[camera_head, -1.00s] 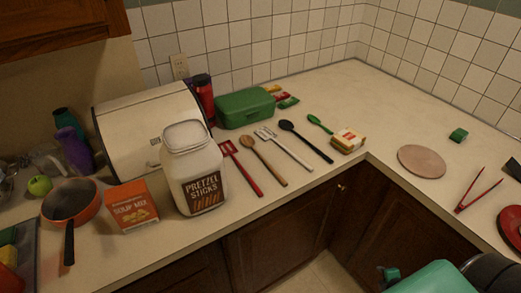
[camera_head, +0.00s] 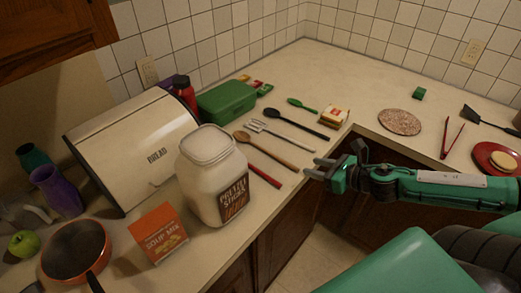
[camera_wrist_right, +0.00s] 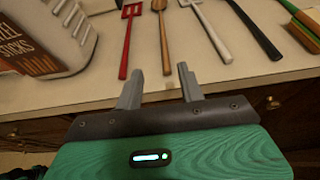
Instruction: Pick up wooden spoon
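The wooden spoon (camera_head: 268,151) lies flat on the counter, its bowl toward the back and its handle toward the front edge. It also shows in the right wrist view (camera_wrist_right: 164,45), above the gap between my fingers. My right gripper (camera_head: 314,168) is open and empty, near the counter's front edge by the handle end. In the wrist view my right gripper's two grey fingers (camera_wrist_right: 160,88) stand apart, with nothing between them and the spoon beyond. My left gripper is not in view.
A red slotted spatula (camera_wrist_right: 129,40) and a white-handled slotted turner (camera_head: 280,137) flank the spoon, with a black spoon (camera_head: 295,122) farther right. The pretzel jar (camera_head: 207,175) stands left and hides part of the red spatula.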

